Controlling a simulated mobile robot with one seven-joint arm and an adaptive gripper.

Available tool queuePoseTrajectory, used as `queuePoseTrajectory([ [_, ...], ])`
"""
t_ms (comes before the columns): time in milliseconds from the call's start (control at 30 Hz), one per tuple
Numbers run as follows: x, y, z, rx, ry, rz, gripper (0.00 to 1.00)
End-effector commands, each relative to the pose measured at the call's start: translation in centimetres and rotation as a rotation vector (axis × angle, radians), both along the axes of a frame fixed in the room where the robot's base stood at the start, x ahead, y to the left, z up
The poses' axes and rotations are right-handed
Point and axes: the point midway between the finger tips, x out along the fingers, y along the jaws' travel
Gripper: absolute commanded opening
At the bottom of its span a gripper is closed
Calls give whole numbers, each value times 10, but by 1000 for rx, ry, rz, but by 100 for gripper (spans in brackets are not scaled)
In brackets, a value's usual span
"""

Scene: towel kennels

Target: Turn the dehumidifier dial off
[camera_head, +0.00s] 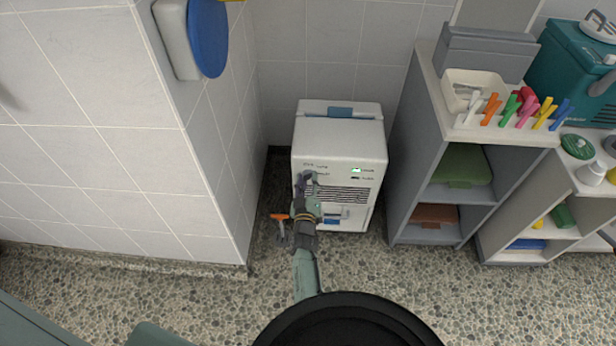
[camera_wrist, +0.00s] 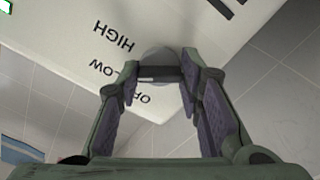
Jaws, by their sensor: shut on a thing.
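The dehumidifier (camera_head: 340,140) is a white box on the floor between the tiled wall and a grey shelf. Its dial sits at the upper left of its front, mostly hidden by my gripper (camera_head: 308,182) in the head view. In the wrist view, the dial (camera_wrist: 158,62) is a round grey knob with a dark bar across it. My gripper (camera_wrist: 160,75) is shut on the dial, one finger on each side. The dial's exact setting cannot be told.
A grey shelf (camera_head: 405,150) stands close on the right, with a tray (camera_head: 450,88) and coloured pegs on top. A tiled wall corner (camera_head: 190,150) stands close on the left. An orange-handled tool (camera_head: 280,217) is near the dehumidifier's lower left. The floor in front is mostly clear.

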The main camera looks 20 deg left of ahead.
Motion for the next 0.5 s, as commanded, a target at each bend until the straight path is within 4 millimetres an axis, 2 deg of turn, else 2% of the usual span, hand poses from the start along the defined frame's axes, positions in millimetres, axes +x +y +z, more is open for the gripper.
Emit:
queuePoseTrajectory([
  [500,0,0,2,-471,-136,-1,5],
])
